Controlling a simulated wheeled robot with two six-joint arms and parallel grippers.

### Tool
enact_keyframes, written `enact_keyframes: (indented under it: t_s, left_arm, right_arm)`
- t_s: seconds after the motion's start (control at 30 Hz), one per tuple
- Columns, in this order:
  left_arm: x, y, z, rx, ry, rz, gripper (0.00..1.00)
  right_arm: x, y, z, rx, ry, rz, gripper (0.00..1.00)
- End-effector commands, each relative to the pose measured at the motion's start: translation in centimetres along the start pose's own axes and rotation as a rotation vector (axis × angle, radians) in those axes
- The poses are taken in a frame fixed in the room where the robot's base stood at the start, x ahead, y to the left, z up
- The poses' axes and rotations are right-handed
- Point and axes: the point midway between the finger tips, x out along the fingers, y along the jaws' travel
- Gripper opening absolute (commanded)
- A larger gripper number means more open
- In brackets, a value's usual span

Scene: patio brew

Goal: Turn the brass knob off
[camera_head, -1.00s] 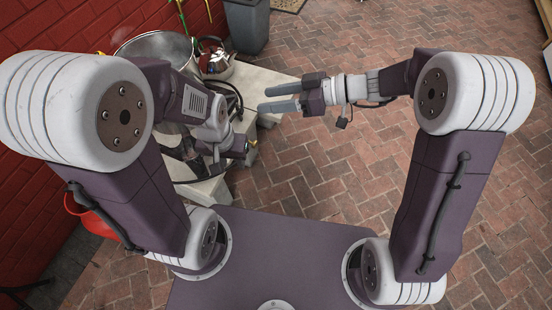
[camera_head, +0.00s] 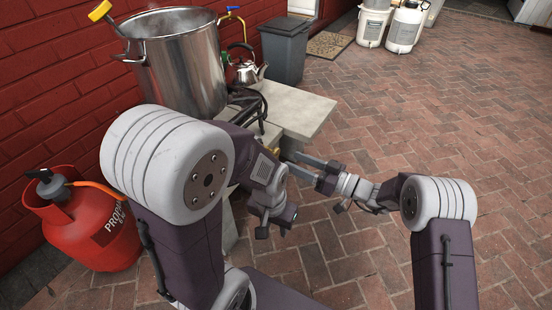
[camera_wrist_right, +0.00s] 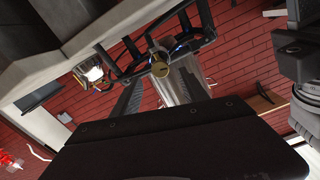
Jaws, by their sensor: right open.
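A small brass knob (camera_wrist_right: 160,69) shows in the right wrist view, at the front of the black burner frame (camera_wrist_right: 125,68) and before the steel pot (camera_wrist_right: 181,86). In the head view the knob is not clear among the arms. My right gripper (camera_head: 293,164) is open and empty, with its grey fingers pointing left toward the burner stand. My left gripper (camera_head: 275,216) is lower, in front of the stand; its jaws are too hidden to read. The large steel pot (camera_head: 182,70) stands on the burner.
A red propane tank (camera_head: 100,232) stands on the left by the brick wall. A grey bin (camera_head: 285,50) is behind. Brick paving on the right is open.

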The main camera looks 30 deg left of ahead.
Motion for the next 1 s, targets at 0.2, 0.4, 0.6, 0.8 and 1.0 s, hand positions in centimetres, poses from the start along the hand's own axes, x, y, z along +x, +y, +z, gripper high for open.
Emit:
enact_keyframes:
  t_s: [0.2,0.4,0.6,0.8,1.0]
  left_arm:
    - [2.9,-0.1,0.3,0.000,0.000,0.000,0.36]
    - [4.0,-0.1,0.4,0.000,-0.001,0.000,0.36]
    - [3.9,-0.1,0.4,0.000,-0.001,0.000,0.36]
    - [3.9,-0.1,0.4,0.000,-0.001,0.000,0.36]
    - [3.9,-0.1,0.4,0.000,-0.001,0.000,0.36]
  right_arm:
    - [4.7,0.0,0.6,-0.003,0.001,-0.005,0.52]
    - [7.4,0.0,0.3,0.000,0.001,-0.001,0.52]
    - [7.9,-0.1,0.0,0.002,0.001,0.000,0.52]
    - [7.9,-0.1,0.0,0.001,0.001,0.000,0.27]
    - [7.8,-0.1,0.0,0.002,0.001,0.000,0.00]
